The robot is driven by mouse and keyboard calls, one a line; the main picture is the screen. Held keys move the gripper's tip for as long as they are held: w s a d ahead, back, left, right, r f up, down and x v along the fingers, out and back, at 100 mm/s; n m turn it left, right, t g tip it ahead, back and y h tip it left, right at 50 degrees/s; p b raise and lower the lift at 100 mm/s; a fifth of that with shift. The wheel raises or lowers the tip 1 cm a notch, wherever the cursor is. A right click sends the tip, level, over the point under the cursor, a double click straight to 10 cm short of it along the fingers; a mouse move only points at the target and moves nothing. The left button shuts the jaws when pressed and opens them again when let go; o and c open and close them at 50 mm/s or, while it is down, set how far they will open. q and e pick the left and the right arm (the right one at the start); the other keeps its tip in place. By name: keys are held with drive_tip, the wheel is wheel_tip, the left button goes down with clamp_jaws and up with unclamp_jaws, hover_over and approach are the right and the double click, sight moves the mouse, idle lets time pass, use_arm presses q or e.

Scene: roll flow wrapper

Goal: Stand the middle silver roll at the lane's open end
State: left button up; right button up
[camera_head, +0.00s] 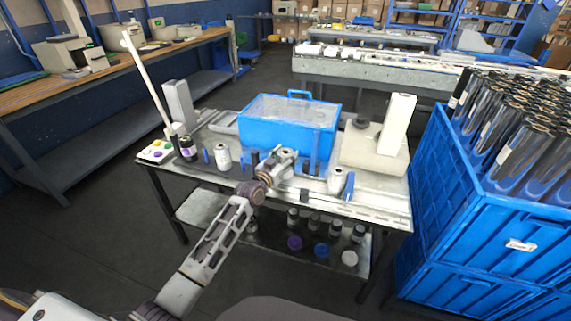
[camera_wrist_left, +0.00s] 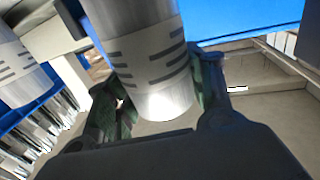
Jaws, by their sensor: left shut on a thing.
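My left gripper (camera_head: 285,158) is over the table, in front of the blue machine. In the left wrist view the left gripper (camera_wrist_left: 158,92) is shut on a silver roll (camera_wrist_left: 145,45) with a grey-striped label, one finger on each side. The head view does not clearly show whether that roll touches the table. A second silver roll (camera_wrist_left: 18,70) is beside it in the wrist view. In the head view one roll stands at the left (camera_head: 222,158) and another roll (camera_head: 336,181) stands at the right. Pale rails (camera_head: 370,208) run along the table's front. My right gripper is not in view.
The blue machine (camera_head: 262,132) with a clear top stands at the table's back. Blue posts (camera_head: 312,168) rise near the gripper. A pale block unit (camera_head: 372,155) stands at the right. Blue crates (camera_head: 470,225) of dark tubes flank the table. Several bottles sit on the lower shelf (camera_head: 205,207).

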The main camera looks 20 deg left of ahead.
use_arm(q)
wheel_tip(320, 180, down, 3)
drive_tip(key=shift+f+b, duration=0.1)
drive_tip(key=shift+b, duration=0.2)
drive_tip(key=o, duration=1)
drive_tip(key=shift+f, duration=0.1)
drive_tip(key=shift+c, duration=0.2)
drive_tip(key=shift+o, duration=1.6)
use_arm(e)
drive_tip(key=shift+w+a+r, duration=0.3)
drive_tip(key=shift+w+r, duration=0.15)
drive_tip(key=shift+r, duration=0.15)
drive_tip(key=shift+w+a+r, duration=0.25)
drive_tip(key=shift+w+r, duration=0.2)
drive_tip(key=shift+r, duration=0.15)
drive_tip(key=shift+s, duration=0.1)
